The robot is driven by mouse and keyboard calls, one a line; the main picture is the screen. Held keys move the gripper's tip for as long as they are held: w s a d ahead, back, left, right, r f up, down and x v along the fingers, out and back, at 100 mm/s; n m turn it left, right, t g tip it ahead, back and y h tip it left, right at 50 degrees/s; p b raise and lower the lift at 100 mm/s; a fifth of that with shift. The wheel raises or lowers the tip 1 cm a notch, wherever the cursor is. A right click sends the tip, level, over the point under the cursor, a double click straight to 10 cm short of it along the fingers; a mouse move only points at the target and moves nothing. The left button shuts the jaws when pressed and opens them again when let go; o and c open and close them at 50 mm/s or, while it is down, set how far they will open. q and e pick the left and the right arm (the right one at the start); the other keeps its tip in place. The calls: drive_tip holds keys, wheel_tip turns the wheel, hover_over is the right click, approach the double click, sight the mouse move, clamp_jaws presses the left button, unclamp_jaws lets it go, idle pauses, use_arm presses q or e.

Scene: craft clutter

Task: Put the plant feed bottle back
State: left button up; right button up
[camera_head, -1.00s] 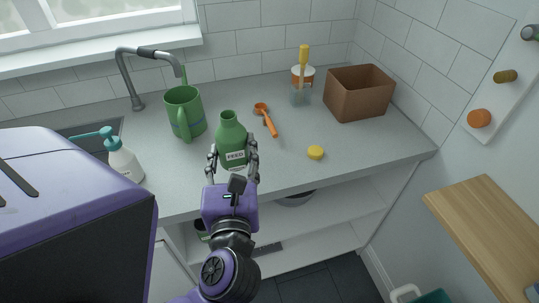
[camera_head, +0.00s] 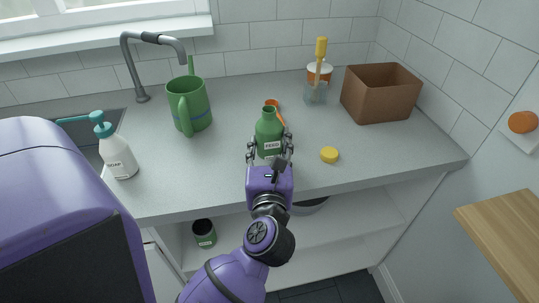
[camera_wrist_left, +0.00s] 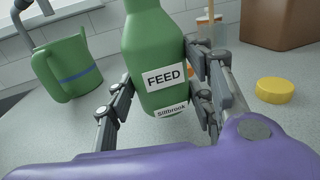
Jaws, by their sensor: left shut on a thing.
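The green plant feed bottle (camera_head: 268,130) has a white FEED label and an open neck. It stands about upright over the grey counter; I cannot tell whether its base touches the counter. My left gripper (camera_head: 269,150) is shut on its lower body from the front, one finger on each side. The bottle also shows in the left wrist view (camera_wrist_left: 158,50), its top cut off by the frame, between the fingers of the left gripper (camera_wrist_left: 160,95). A yellow cap (camera_head: 330,155) lies on the counter to the right of the bottle. My right gripper is not in view.
An orange scoop (camera_head: 273,103) lies behind the bottle, partly hidden. A green watering can (camera_head: 188,107) and soap bottle (camera_head: 118,158) stand left. A brown box (camera_head: 380,95) and a glass with a yellow-handled brush (camera_head: 316,93) stand back right. Below is a shelf holding a green pot (camera_head: 204,234).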

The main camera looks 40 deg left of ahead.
sight(269, 159)
use_arm(q)
wheel_tip(269, 159, down, 3)
drive_tip(key=shift+r, duration=0.15)
drive_tip(key=shift+s, duration=0.1)
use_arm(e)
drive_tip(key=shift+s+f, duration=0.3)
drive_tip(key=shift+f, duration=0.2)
use_arm(q)
drive_tip(key=shift+f+b, duration=0.25)
drive_tip(key=shift+b, duration=0.1)
drive_tip(key=o, duration=1.2)
drive_tip(key=shift+r, duration=0.1)
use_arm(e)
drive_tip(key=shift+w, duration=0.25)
